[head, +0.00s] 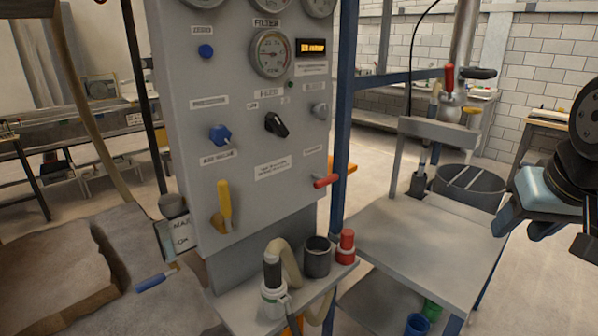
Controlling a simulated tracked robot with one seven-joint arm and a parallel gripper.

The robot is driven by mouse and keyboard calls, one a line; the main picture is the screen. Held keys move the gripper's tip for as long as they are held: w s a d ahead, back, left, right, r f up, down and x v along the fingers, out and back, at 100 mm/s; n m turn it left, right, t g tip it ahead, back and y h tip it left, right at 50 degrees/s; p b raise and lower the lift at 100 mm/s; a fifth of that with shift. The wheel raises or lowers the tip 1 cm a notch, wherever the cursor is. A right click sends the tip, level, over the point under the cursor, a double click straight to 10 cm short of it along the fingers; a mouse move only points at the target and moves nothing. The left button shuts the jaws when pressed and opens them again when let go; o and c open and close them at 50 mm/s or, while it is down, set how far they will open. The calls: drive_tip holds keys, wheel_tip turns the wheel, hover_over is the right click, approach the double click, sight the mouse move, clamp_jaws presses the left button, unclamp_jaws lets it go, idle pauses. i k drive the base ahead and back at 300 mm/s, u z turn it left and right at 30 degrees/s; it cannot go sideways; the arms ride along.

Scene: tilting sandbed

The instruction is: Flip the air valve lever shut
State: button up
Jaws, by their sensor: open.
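A grey control panel (245,120) stands left of centre in the head view. A yellow lever (224,206) is at its lower left, handle pointing nearly straight up from its mount. The label above it (217,157) is too small to read surely, but may name the air valve. A red-handled lever (326,181) lies roughly level at the panel's lower right. My gripper (524,229) is at the right edge of the view, open and empty, well to the right of the panel and apart from both levers. Part of my wrist is cut off by the frame.
Blue knob (220,135), black knob (276,124) and gauge (270,53) share the panel. A grey table (415,245) and blue post (343,120) stand between panel and gripper.

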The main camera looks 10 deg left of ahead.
sight(225, 204)
drive_tip(key=z, duration=1.15)
drive_tip(key=i, duration=0.1)
drive_tip(key=u, duration=2.65)
drive_tip(key=k, duration=0.9)
drive_tip(key=u, duration=0.2)
drive_tip(key=i, duration=0.9)
drive_tip(key=z, duration=0.1)
